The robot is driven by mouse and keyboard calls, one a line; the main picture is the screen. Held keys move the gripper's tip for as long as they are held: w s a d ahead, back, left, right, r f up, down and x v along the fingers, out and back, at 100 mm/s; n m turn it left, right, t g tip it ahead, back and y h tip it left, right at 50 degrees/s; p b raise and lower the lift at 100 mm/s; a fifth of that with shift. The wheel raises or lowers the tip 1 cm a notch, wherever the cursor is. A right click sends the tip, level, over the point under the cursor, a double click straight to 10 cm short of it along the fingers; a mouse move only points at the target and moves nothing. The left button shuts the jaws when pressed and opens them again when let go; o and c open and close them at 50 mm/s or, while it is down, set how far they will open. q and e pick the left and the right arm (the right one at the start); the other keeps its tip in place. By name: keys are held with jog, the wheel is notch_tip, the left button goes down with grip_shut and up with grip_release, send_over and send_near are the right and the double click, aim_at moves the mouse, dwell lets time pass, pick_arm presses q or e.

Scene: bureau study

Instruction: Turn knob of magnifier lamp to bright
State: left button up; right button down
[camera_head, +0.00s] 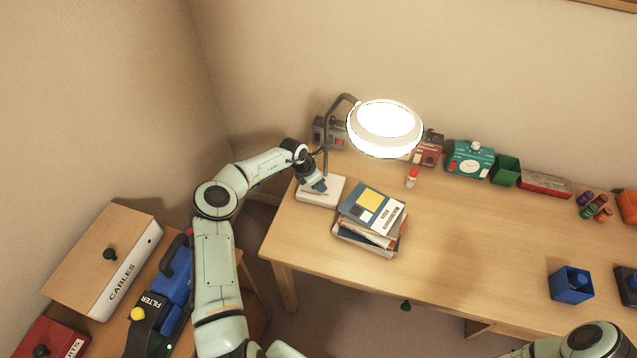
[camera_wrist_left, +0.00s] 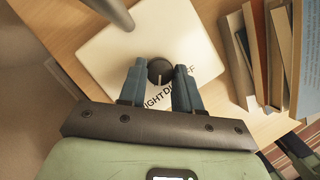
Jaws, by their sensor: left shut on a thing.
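The magnifier lamp stands at the table's back left. Its round head (camera_head: 385,125) glows white on a bent grey arm above a white base (camera_head: 333,194). In the left wrist view, the base (camera_wrist_left: 112,58) carries a dark round knob (camera_wrist_left: 160,69) with a pale pointer line towards the lettering. The lettering is partly hidden; "IGHT", "D" and "FF" show. My left gripper (camera_head: 320,186) is down at the base. In the wrist view, its blue fingers (camera_wrist_left: 159,72) are shut on the knob, one on each side. My right gripper is out of view.
A stack of books (camera_head: 373,212) stands close right of the lamp base. The table's middle is clear.

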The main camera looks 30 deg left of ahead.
pick_arm(q)
jog(key=shift+m+g+h, duration=0.3)
jog(key=shift+m+h, duration=0.1)
jog(key=shift+m, duration=0.7)
jog(key=o, duration=1)
jog(key=shift+o, duration=0.2)
jog(key=shift+a, duration=0.1)
jog(key=v, duration=1.3)
jog(key=shift+r, duration=0.15)
